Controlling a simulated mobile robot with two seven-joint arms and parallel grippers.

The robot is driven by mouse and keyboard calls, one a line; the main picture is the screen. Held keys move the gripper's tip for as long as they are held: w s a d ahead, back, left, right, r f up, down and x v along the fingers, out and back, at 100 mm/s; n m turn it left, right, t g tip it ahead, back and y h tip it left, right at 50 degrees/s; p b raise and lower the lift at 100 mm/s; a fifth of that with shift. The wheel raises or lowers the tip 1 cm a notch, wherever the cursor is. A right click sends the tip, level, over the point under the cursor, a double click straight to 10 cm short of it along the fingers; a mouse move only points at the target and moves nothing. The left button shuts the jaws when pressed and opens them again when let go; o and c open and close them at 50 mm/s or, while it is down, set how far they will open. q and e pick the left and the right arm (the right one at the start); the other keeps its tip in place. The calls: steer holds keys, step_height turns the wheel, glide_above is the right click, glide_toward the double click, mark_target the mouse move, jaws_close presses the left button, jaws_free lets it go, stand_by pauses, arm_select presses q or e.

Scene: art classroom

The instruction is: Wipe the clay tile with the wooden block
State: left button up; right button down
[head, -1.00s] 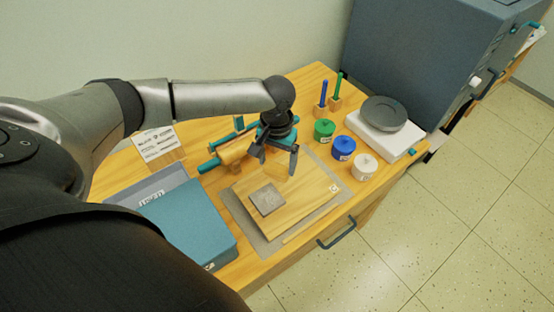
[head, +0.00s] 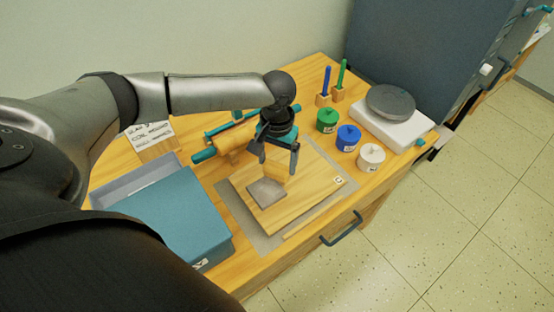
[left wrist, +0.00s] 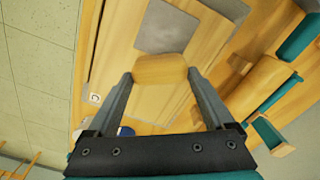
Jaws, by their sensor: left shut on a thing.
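The clay tile (head: 266,194) is a flat grey square lying on a wooden board (head: 310,195). It also shows at the top of the left wrist view (left wrist: 167,27). My left gripper (head: 278,169) is over the board at the tile's far side, pointing down. It is shut on the wooden block (left wrist: 160,69), a pale piece between its two fingers. The block is right by the tile's edge; I cannot tell whether they touch. My right gripper is in neither view.
A rolling pin (head: 233,138) lies behind the board. Green (head: 327,120), blue (head: 348,138) and white (head: 371,157) jars stand to the right, with a turntable (head: 391,101) beyond. A blue box (head: 180,225) sits at left. Bare tabletop is narrow.

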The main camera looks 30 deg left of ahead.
arm_select(q)
steer(key=shift+f, duration=1.05)
stand_by(0.4)
